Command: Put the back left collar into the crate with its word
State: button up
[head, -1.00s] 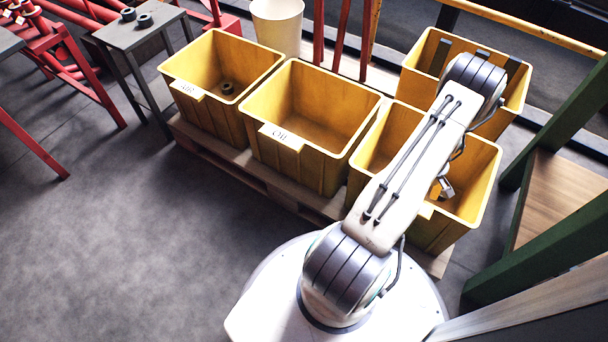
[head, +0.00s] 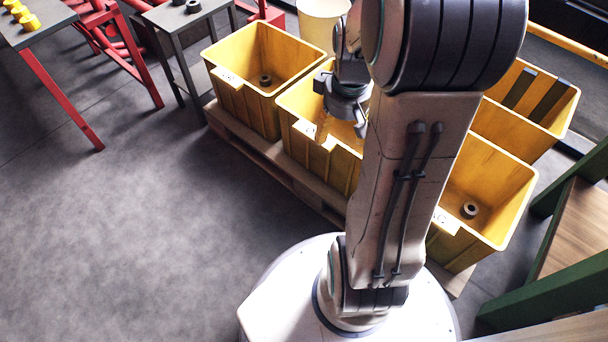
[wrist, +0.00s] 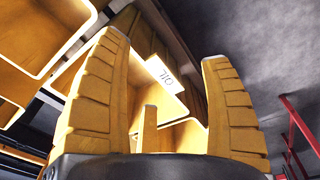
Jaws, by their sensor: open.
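Two dark ring-shaped collars, one at left (head: 178,2) and one at right (head: 193,6), stand on the small grey table at the top, cut by the picture edge. Another collar (head: 265,79) lies in the left yellow crate (head: 232,92), whose label is too small to read surely. A further collar (head: 469,210) lies in the right yellow crate (head: 513,220), whose label is partly hidden by my arm. The middle crate (head: 346,178) seems labelled OIL; its label (wrist: 166,75) shows inverted in the wrist view. My gripper (head: 341,124) is open and empty over the middle crate.
The crates stand on a wooden pallet (head: 290,180). A crate with dark strips (head: 560,105) is behind at right, and a pale bin (head: 322,24) at the back. Yellow parts (head: 30,22) sit on the far left table. Grey floor (head: 130,240) at left is clear.

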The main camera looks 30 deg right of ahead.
jog(key=s+a+r, duration=0.2)
jog(key=s+a, duration=0.3)
jog(key=a, duration=0.2)
jog(key=s+a+r+t, duration=0.1)
jog(key=s+a+r, duration=0.2)
jog(key=s+a, duration=0.2)
jog(key=shift+a+r+y, duration=0.2)
jog(key=shift+a+y, duration=0.1)
jog(key=shift+a, duration=1.15)
jog(key=shift+w, duration=0.1)
notch_tip(320, 180, up, 39)
jog(key=t+p, duration=0.1)
jog(key=p, duration=3.6)
jog(key=shift+d, duration=0.15)
